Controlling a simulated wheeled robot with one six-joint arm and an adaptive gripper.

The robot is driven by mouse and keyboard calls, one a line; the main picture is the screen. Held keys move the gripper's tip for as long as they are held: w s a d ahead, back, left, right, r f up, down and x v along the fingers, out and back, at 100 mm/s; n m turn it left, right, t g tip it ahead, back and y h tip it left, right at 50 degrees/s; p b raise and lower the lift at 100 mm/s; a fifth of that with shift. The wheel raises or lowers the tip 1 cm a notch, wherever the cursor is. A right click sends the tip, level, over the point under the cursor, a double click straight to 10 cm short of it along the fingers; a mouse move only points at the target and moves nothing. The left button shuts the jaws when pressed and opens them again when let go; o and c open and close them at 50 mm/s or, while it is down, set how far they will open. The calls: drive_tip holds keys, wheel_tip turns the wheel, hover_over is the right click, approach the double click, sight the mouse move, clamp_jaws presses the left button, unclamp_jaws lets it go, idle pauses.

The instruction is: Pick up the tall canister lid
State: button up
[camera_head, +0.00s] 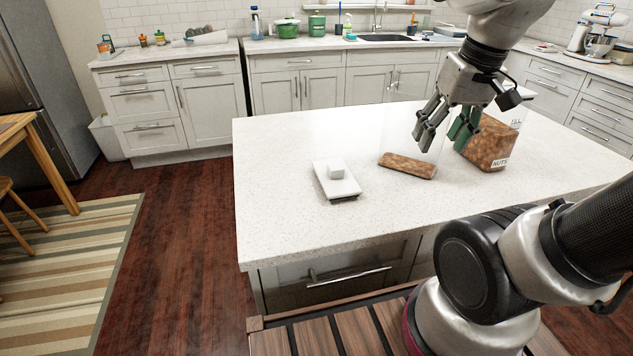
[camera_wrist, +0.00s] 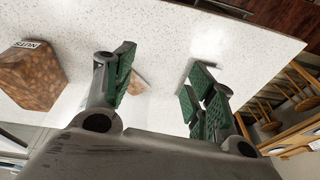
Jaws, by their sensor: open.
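A white square lid (camera_head: 335,181) with a block-like knob and a dark lower edge lies flat on the island counter. It stands apart to the left of a clear canister (camera_head: 407,166) with a shallow brown layer at its bottom. My gripper (camera_head: 443,132) is open and empty, above the counter around the clear canister in the picture, right of the lid. Whether it touches the canister I cannot tell. In the wrist view, the open fingers (camera_wrist: 158,85) frame a brown patch, and a pale edge, perhaps the lid, is partly hidden behind the right finger.
A larger canister (camera_head: 487,146) labelled NUTS, well filled with brown contents, stands right of my gripper; it also shows in the wrist view (camera_wrist: 28,78). The island counter (camera_head: 275,205) is bare left of and in front of the lid.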

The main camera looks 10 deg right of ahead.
drive_tip(key=w+a+f+m+g+y, duration=0.25)
drive_tip(key=w+a+f+m, duration=0.25)
drive_tip(key=w+a+m, duration=0.4)
drive_tip(key=m+y, duration=0.2)
drive_tip(key=m, duration=0.6)
approach(336, 166)
drive_tip(key=a+f, duration=0.1)
drive_tip(key=shift+h, duration=0.35)
drive_tip(key=x, duration=0.7)
drive_tip(key=shift+a+f, duration=0.1)
drive_tip(key=shift+f, duration=0.2)
drive_tip(key=shift+c, duration=0.4)
drive_tip(key=c, duration=1)
